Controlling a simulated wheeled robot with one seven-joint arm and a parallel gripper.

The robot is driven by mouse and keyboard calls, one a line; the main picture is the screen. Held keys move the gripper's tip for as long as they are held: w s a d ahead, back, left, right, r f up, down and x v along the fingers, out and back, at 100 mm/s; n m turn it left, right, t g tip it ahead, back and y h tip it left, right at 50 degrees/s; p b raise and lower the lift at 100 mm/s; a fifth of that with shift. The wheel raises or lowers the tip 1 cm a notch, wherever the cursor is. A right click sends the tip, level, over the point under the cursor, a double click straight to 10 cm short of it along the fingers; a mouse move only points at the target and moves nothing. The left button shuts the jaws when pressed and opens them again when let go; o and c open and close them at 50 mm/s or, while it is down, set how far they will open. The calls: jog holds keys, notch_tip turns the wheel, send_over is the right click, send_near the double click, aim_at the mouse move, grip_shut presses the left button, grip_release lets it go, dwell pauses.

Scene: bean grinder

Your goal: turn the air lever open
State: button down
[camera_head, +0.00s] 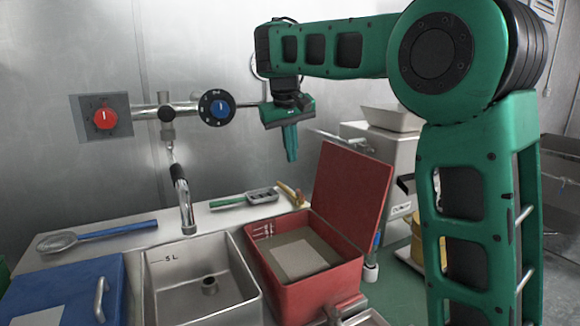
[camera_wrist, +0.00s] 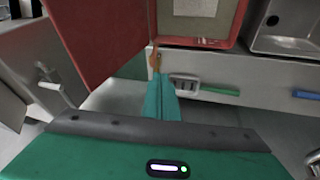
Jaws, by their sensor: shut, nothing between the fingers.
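My gripper (camera_head: 291,155) hangs fingers down in front of the metal wall, above the counter and left of the red box's raised lid. Its teal fingers are together and empty; they also show in the wrist view (camera_wrist: 159,78). No part is clearly marked as the air lever. A thin rod (camera_head: 335,137) sticks out to the left from the grey machine (camera_head: 385,150), just right of the fingertips and apart from them. In the wrist view a pale bent handle (camera_wrist: 55,92) stands at left on a grey housing, clear of the fingers. My arm hides part of the machine.
The open red box (camera_head: 300,270) has its lid (camera_head: 350,195) standing upright close to my gripper. A sink (camera_head: 165,265) with a faucet (camera_head: 183,195), a red knob (camera_head: 104,118) and a blue dial (camera_head: 217,108) are at left. Tools (camera_head: 262,196) lie behind the box.

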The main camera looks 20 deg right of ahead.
jog(key=m, duration=0.1)
send_over(300, 195)
jog(key=s+a, duration=0.1)
jog(key=a, duration=0.1)
notch_tip(300, 195, down, 10)
jog(key=shift+s+d+f, duration=0.1)
jog(key=shift+d+f, duration=0.35)
jog(key=shift+f, duration=0.3)
